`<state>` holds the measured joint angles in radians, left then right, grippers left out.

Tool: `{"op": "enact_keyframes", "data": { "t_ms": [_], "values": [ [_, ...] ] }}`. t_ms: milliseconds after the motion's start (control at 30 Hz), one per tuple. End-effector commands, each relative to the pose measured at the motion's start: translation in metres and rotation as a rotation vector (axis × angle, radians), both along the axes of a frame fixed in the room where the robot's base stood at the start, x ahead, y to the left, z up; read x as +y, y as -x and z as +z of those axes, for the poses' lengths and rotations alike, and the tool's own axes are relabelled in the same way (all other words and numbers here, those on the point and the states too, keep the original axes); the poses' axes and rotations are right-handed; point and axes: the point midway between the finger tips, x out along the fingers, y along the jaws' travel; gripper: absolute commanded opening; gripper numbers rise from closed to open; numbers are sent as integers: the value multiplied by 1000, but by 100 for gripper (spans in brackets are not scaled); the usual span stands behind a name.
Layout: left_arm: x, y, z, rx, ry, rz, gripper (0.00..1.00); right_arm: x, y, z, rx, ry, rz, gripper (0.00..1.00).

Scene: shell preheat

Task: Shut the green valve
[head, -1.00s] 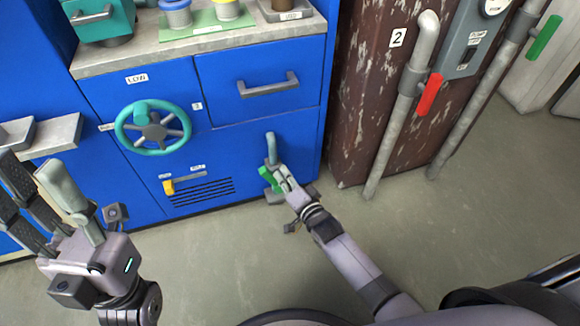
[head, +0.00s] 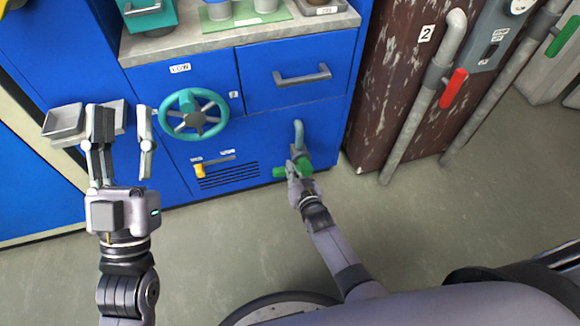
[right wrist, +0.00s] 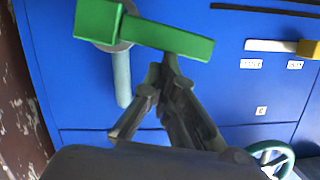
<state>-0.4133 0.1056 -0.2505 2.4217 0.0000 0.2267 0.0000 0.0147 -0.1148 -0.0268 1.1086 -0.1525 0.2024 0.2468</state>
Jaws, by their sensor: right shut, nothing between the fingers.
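The green valve (head: 279,172) is on the low right front of the blue cabinet, on a short grey pipe (head: 298,133). In the right wrist view its green lever (right wrist: 165,38) lies crosswise to the pipe (right wrist: 121,78), tilted slightly down to the right. My right gripper (head: 297,160) is at the valve and hides part of it. In the right wrist view its closed fingertips (right wrist: 168,62) are at the lever's lower edge, with nothing held; I cannot tell whether they touch. My left gripper (head: 122,110) is open and empty in front of the cabinet's left part.
A teal handwheel (head: 194,115), a drawer (head: 297,82) and a yellow slider knob (head: 199,171) are on the cabinet front. Grey trays (head: 64,121) stick out behind my left gripper. Pipes with a red lever (head: 453,89) and another green lever (head: 562,36) stand right. The floor is clear.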

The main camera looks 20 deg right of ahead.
Motion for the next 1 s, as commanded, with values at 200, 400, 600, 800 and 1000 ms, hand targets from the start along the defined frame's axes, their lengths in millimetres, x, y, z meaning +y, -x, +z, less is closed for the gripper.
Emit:
{"op": "enact_keyframes", "data": {
  "t_ms": [200,400,600,800,1000],
  "values": [
    [1,6,6,-48,14,-2,40,3,1,-9,4,-3,0,0],
    [1,10,11,-81,22,-4,40,6,0,-12,2,-2,1,0],
    [2,12,13,-93,26,-4,40,6,0,-13,2,-4,-1,0],
    [1,12,14,-99,28,-5,40,6,1,-14,2,-4,-1,0],
    [1,12,14,-98,28,-6,40,6,1,-13,2,-4,-1,0]
  ]
}}
